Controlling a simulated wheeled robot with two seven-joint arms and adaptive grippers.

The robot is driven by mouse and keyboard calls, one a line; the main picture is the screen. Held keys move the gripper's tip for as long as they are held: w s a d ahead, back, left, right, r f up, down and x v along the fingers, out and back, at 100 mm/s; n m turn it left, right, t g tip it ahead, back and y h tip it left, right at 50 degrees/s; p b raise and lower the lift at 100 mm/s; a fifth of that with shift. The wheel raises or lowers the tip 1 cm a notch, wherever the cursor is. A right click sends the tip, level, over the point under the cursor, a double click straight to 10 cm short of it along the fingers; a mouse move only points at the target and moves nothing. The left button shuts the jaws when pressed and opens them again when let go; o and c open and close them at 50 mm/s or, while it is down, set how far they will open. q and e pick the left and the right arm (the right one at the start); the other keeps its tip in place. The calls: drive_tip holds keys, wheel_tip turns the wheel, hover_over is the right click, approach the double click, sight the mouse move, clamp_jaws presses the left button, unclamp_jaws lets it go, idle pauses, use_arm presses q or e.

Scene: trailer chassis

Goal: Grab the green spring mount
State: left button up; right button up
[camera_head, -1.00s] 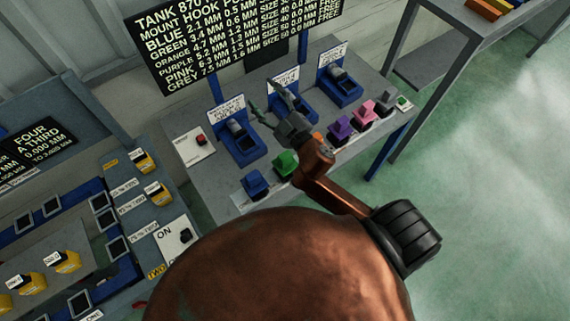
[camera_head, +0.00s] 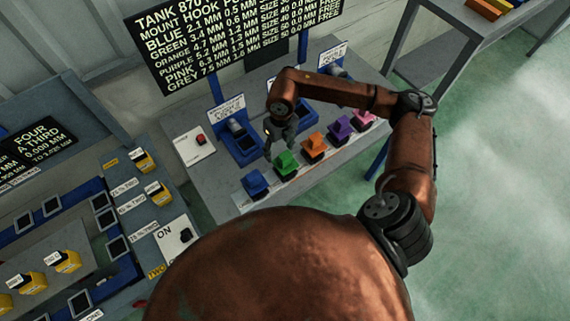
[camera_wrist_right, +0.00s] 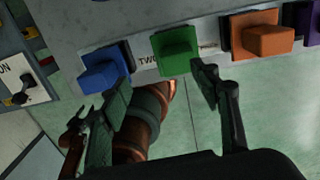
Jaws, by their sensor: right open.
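The green spring mount (camera_head: 286,164) stands on the front part of the grey table (camera_head: 215,180), between the blue mount (camera_head: 254,184) and the orange mount (camera_head: 314,147). My right gripper (camera_head: 279,143) points down just behind it in the head view. The right wrist view shows the open, empty gripper (camera_wrist_right: 163,92), with the green mount (camera_wrist_right: 175,52) beyond the gap between its fingers. The right finger appears close to the green mount's lower right corner; I cannot tell if they touch. My left gripper is not in view.
Purple (camera_head: 340,128) and pink (camera_head: 363,118) mounts continue the row to the right. A panel with a red button (camera_head: 199,141) is at the table's left.

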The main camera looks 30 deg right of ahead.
sight(285, 155)
drive_tip(key=shift+w+d+f+h, duration=0.1)
drive_tip(key=shift+d+h, duration=0.2)
drive_tip(key=shift+d, duration=0.45)
drive_tip(key=shift+d+f, duration=0.1)
drive_tip(key=shift+f, duration=0.25)
drive_tip(key=shift+f+p, duration=0.45)
drive_tip(key=shift+f, duration=0.4)
drive_tip(key=f, duration=0.1)
drive_tip(key=f+p, duration=0.1)
drive_tip(key=f, duration=0.1)
drive_tip(key=f+p, duration=0.1)
drive_tip(key=shift+d+f, duration=0.15)
drive_tip(key=shift+d, duration=0.2)
drive_tip(key=shift+f, duration=0.4)
drive_tip(key=shift+c, duration=0.3)
clamp_jaws()
drive_tip(key=shift+r, duration=0.1)
